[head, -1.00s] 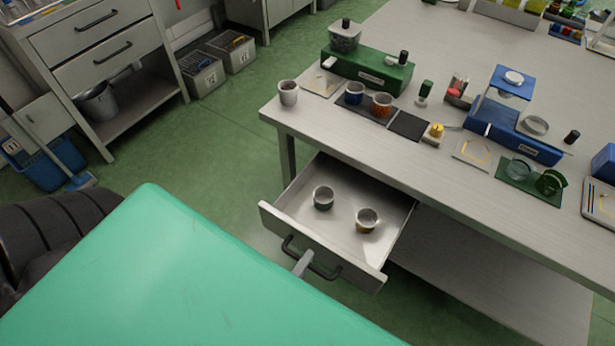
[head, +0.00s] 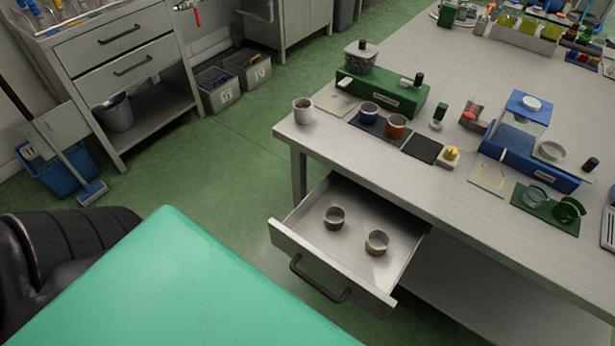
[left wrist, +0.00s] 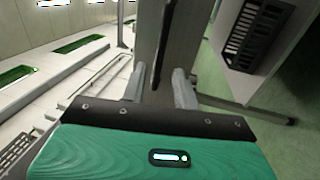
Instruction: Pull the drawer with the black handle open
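The drawer (head: 355,267) under the near left end of the grey bench stands pulled out, its inside in plain view. Its black handle (head: 318,280) shows whole on the drawer front in the head view, with no finger on it. A dark green-based cup (head: 334,218) and a yellow-brown-based cup (head: 377,242) stand upright inside. In the left wrist view my left gripper (left wrist: 161,80) has its two grey fingers apart. A black bar (left wrist: 172,45), likely the handle, shows beyond them against a grey panel. In the head view my teal arm hides the left gripper. My right gripper is not seen.
A drawer cabinet (head: 120,60) and crates stand at the back left. Green floor lies clear between.

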